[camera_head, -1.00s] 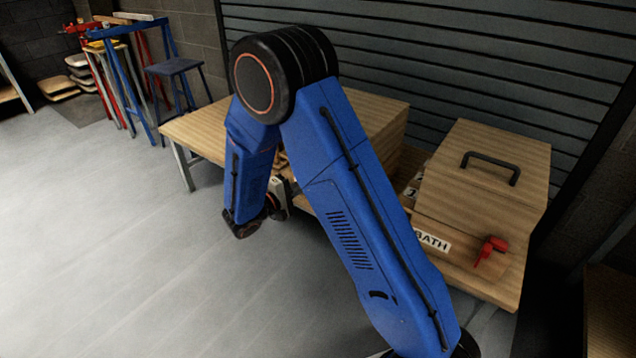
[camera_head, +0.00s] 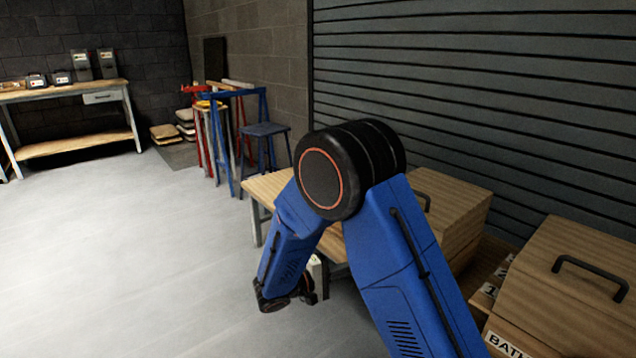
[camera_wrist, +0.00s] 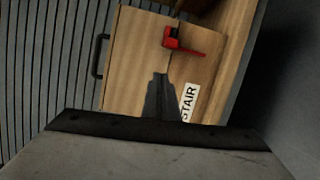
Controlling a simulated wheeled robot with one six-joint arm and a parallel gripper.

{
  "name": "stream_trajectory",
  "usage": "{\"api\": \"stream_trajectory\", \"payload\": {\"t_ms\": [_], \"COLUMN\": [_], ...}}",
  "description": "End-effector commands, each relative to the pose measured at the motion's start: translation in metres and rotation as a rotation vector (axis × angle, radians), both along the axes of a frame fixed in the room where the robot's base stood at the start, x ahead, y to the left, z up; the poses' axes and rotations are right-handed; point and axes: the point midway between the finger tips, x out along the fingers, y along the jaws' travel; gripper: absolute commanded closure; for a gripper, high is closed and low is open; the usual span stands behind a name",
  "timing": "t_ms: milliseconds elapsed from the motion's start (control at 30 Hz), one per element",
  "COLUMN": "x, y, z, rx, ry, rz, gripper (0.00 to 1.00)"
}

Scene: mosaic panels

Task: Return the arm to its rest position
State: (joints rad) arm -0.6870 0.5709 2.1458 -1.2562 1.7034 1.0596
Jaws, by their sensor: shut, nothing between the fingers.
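My blue arm (camera_head: 405,270) is folded in the head view, with its black elbow joint (camera_head: 322,183) raised and the forearm hanging down to the left. The forearm ends in a dark wrist joint (camera_head: 285,300) beside the wooden table. My gripper's fingers are not clear in the head view. In the wrist view my gripper (camera_wrist: 161,78) shows as a dark narrow shape, shut and empty. I cannot tell whether the fingers touch the box.
The wooden table (camera_head: 268,187) stands behind the arm. A lidded wooden box (camera_head: 575,275) with a "BATH" label is at the right, before the slatted shutter (camera_head: 480,90). Blue and red stands (camera_head: 235,130) and a workbench (camera_head: 70,90) are farther left. The grey floor at left is clear.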

Motion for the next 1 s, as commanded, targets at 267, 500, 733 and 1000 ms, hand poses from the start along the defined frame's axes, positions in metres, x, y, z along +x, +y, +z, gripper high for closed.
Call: {"api": "stream_trajectory", "payload": {"t_ms": [267, 500, 733, 1000], "x": [-0.038, -0.081, -0.126, -0.177], "y": [-0.064, -0.11, -0.141, -0.163], "z": [0.036, 0.058, 0.073, 0.085], "rx": [0.17, 0.352, 0.543, 0.778], "ry": [0.081, 0.148, 0.192, 0.212], "rz": [-0.163, -0.281, -0.356, -0.397], "gripper": [1.0, 1.0, 1.0, 1.0]}}
